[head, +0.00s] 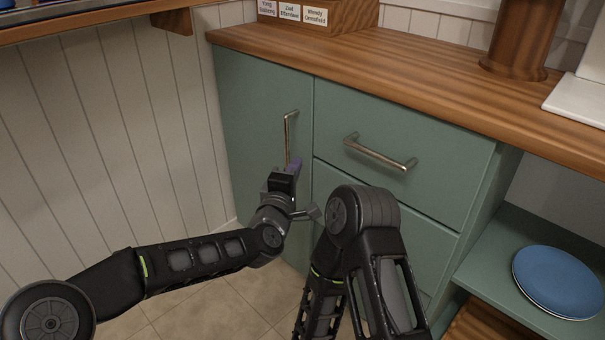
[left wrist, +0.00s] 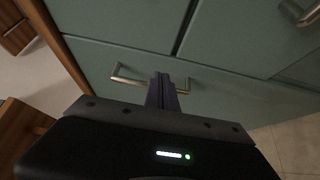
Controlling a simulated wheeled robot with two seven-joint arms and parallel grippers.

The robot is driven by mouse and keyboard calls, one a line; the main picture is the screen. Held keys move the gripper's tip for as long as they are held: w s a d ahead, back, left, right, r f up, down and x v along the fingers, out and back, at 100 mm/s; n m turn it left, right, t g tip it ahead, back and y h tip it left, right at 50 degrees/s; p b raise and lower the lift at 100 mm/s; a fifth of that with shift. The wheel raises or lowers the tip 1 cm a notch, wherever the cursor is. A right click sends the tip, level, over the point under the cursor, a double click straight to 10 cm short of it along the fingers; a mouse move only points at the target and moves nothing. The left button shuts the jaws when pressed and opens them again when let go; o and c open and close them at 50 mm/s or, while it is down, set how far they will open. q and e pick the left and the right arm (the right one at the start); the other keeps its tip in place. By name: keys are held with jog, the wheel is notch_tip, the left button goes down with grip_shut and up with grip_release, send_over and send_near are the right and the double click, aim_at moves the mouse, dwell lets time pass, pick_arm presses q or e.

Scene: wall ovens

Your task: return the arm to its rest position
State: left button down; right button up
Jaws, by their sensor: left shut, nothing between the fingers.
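My left arm comes in from the left in the head view. Its gripper (head: 294,165) points up at the green cabinet door, at the lower end of the upright metal door handle (head: 287,135). The fingers are closed together with nothing visible between them. In the left wrist view the shut fingers (left wrist: 164,88) overlap the handle (left wrist: 125,79); I cannot tell whether they touch it. My right arm (head: 365,215) shows as a bent dark link at lower middle, close to the right of my left wrist. Its gripper is not in view.
The green door (head: 255,95) looks closed, beside a drawer with a metal handle (head: 380,153). A wooden counter (head: 420,80) overhangs them. Blue plates (head: 555,280) sit on an open shelf at right. A panelled wall (head: 100,130) is at left, with tiled floor (head: 215,305) below.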

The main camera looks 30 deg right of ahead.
pick_arm(q)
jog(key=shift+s+a+f, duration=0.1)
jog(key=shift+s+a, duration=0.05)
jog(key=shift+a, duration=0.4)
pick_arm(e)
jog(key=shift+s+a+f, duration=0.15)
jog(key=shift+s+a, duration=0.15)
jog(key=shift+a, duration=0.05)
